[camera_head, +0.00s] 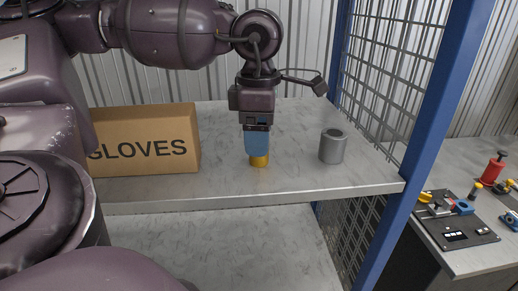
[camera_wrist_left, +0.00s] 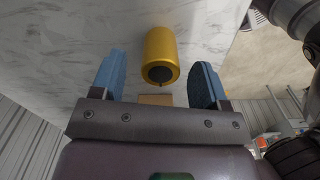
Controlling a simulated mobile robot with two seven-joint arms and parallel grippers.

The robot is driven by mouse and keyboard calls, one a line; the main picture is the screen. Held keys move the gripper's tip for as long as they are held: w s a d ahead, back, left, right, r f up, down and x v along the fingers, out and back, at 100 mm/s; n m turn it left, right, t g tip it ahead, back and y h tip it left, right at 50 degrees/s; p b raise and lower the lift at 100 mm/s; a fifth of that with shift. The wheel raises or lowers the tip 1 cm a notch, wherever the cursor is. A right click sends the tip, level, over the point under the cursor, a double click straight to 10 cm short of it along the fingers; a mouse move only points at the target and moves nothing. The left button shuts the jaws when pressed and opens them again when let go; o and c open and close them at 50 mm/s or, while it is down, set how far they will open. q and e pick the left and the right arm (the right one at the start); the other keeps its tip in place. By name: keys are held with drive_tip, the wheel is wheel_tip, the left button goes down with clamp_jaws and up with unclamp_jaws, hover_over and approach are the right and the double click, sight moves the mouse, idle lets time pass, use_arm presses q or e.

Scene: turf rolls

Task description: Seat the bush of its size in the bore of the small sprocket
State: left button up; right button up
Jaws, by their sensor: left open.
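A yellow bush (camera_head: 259,161) stands on the shelf, its upper part hidden by my fingers in the head view. In the left wrist view it (camera_wrist_left: 162,48) shows with a dark bore, between the lines of the two blue fingers and apart from both. My left gripper (camera_head: 258,152) points down over it, open and empty. A larger grey bush (camera_head: 333,147) stands upright to the right on the same shelf, its bore facing up. I cannot make out the small sprocket for certain. My right gripper is not in view.
A cardboard GLOVES box (camera_head: 146,140) stands left of my gripper on the shelf (camera_head: 220,186). A blue post (camera_head: 425,120) and wire mesh (camera_head: 385,75) bound the right side. Beyond, a bench (camera_head: 470,262) carries a dark board (camera_head: 462,234) with small parts and a red object (camera_head: 493,170).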

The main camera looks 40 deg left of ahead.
use_arm(q)
drive_tip(key=c, duration=1.1)
drive_tip(key=shift+r, duration=0.1)
